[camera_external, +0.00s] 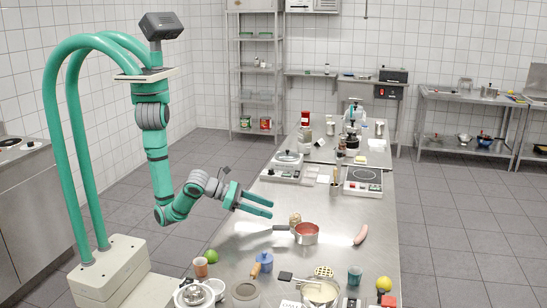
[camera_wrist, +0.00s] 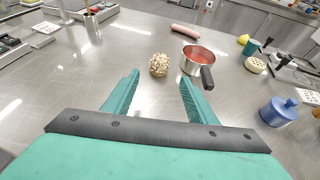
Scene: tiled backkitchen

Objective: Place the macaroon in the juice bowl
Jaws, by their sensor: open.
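A round, lumpy beige ball, which looks like the macaroon (camera_wrist: 158,65), sits on the metal counter. It also shows in the external view (camera_external: 295,218), just behind the pan. A small metal pan with red contents (camera_wrist: 201,51) stands beside it, to the right in the wrist view; it is the likeliest juice bowl, and its dark handle points toward me. The pan also shows in the external view (camera_external: 306,234). My gripper (camera_external: 272,210) is open and empty above the counter, left of the ball. In the wrist view the ball appears beyond my fingertips (camera_wrist: 160,77), between them and apart.
A sausage (camera_external: 361,235) lies right of the pan. A blue lidded pot (camera_external: 263,262), a brown cup (camera_external: 201,267), a green lime (camera_external: 212,255) and a beige perforated piece (camera_external: 323,271) stand nearer the front. A cooktop (camera_external: 363,174) sits farther back.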

